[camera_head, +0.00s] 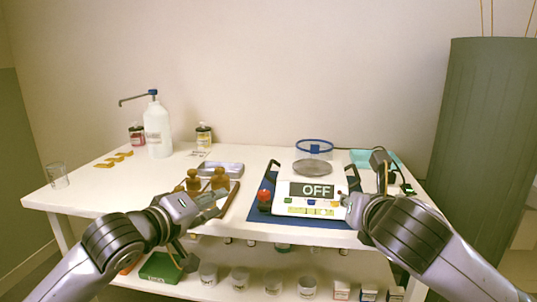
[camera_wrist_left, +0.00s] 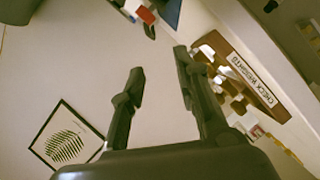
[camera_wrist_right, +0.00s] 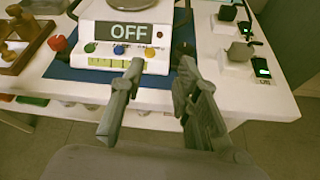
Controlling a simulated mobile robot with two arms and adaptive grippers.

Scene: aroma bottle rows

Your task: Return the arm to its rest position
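My left gripper (camera_head: 214,200) is at the front edge of the white table, by a wooden weight box (camera_head: 232,203). In the left wrist view its two fingers (camera_wrist_left: 158,65) stand apart with nothing between them. My right gripper (camera_head: 350,197) is at the front right of the scale (camera_head: 318,210), whose display reads OFF. In the right wrist view its fingers (camera_wrist_right: 159,66) are apart and empty, with the scale just beyond them. Some of both grippers is hidden by my own wrists in the head view.
The wooden box, marked CHECK WEIGHTS (camera_wrist_left: 256,80), holds several brass weights. A red knob-like item (camera_head: 264,197) is beside the scale on a blue mat (camera_head: 256,212). A pump bottle (camera_head: 157,130) and a glass (camera_head: 57,176) stand left. A lower shelf holds jars. The table's front left is clear.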

